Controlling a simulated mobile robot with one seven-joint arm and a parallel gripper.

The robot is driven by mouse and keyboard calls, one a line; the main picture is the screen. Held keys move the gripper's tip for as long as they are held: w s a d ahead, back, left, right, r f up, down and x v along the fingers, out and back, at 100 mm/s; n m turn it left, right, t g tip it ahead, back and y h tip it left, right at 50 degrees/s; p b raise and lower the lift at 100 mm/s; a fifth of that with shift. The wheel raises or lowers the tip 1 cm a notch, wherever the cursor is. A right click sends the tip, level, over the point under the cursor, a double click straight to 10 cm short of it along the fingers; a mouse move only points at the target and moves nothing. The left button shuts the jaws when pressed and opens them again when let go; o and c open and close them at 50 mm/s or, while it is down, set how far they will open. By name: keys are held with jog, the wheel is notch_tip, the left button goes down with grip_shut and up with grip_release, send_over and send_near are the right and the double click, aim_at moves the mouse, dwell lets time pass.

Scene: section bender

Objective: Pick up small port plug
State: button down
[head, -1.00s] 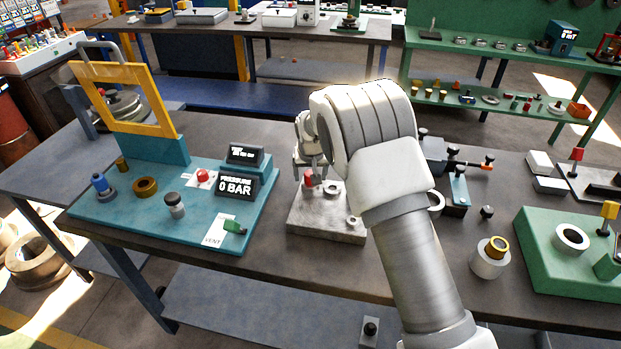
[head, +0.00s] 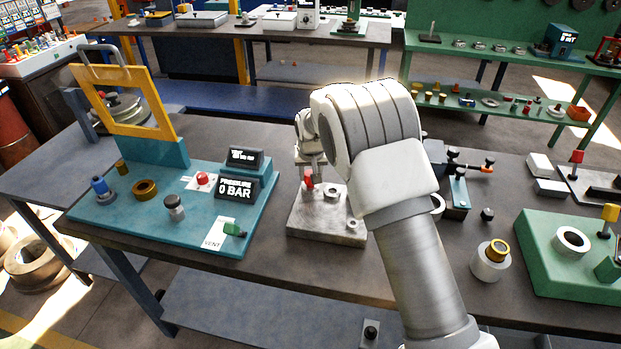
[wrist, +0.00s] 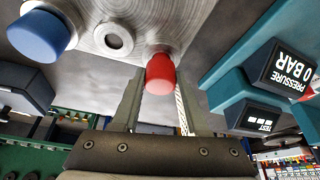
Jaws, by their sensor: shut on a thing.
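The small port plug is most likely the red-capped plug (wrist: 160,73) at the corner of a metal block (wrist: 150,22). It also shows as a small red cap (head: 308,178) in the head view, at the back left of the block (head: 318,228). My gripper (wrist: 160,88) is shut on the red plug, with one finger on each side of the cap. The cap's end points toward the wrist camera. The plug's lower end is hard to see, so I cannot tell whether it is clear of the block. My arm hides part of the block in the head view.
A blue knob or plug (wrist: 38,36) and a metal ring (wrist: 113,39) are close by on the block. The teal pressure panel (head: 150,222) stands to the left in the head view. A green fixture (head: 545,265) stands to the right. Bare bench top lies around the block.

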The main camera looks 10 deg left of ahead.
aim_at(310, 170)
notch_tip(310, 170, up, 3)
jog(key=shift+r, duration=0.2)
jog(key=d+r+b, duration=0.1)
jog(key=d+r, duration=0.2)
jog(key=d, duration=0.2)
jog(key=s+d+r+b, duration=0.1)
jog(key=d+r, duration=0.2)
jog(key=d, duration=0.3)
jog(key=shift+d+r, duration=0.25)
jog(key=shift+d, duration=0.05)
jog(key=shift+s, duration=0.1)
